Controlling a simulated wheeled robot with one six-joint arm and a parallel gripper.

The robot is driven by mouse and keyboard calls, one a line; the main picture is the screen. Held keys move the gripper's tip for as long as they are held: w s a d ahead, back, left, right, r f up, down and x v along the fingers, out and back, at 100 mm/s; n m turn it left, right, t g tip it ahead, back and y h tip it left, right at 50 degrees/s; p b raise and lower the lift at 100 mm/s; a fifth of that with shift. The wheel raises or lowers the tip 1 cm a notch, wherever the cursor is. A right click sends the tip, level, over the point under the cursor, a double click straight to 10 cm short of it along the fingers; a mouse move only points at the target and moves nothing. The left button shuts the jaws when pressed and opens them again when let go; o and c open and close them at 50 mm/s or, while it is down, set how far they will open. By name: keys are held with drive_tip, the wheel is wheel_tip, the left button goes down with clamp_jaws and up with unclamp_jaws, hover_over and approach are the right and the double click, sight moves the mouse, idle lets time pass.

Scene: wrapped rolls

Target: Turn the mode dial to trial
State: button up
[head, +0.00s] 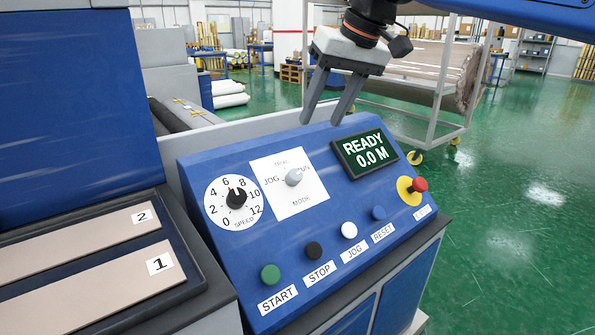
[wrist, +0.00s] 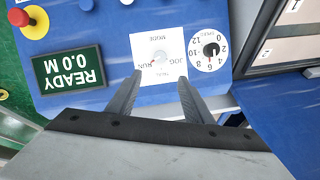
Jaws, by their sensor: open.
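The mode dial (head: 294,176) is a small grey knob on a white square plate (head: 285,203) on the sloped blue console. The plate reads TRIAL at the top, JOG at left, RUN at right and MODE below. The knob seems to point toward RUN; its pointer is small. My gripper (head: 320,123) is open and empty, above the console's back edge, above and right of the dial. In the wrist view, upside down, the dial (wrist: 161,57) lies just beyond the gap between my open fingertips (wrist: 160,76), not touched.
A speed dial (head: 236,199) sits left of the plate, and a display (head: 365,153) reading READY 0.0 M sits right. Several push buttons, including a green START button (head: 270,275), line the front. A red emergency knob (head: 419,185) stands at right. A wheeled rack (head: 440,75) stands behind.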

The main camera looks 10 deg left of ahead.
sight(295, 174)
drive_tip(key=x, duration=1.7)
drive_tip(key=shift+f, duration=0.1)
drive_tip(key=c, duration=1.1)
drive_tip(key=shift+o, duration=0.2)
drive_tip(key=shift+a+n, duration=0.1)
drive_tip(key=shift+n, duration=0.2)
drive_tip(key=shift+s+a+n+t+h, duration=0.15)
drive_tip(key=shift+n+t+h, duration=0.15)
drive_tip(key=shift+n, duration=0.9)
drive_tip(key=n, duration=0.3)
drive_tip(key=shift+t+h, duration=0.3)
drive_tip(key=shift+t, duration=0.1)
drive_tip(key=n+t, duration=0.1)
drive_tip(key=n, duration=0.5)
drive_tip(key=shift+s+t, duration=0.2)
drive_tip(key=shift+t, duration=0.2)
drive_tip(key=shift+n, duration=0.3)
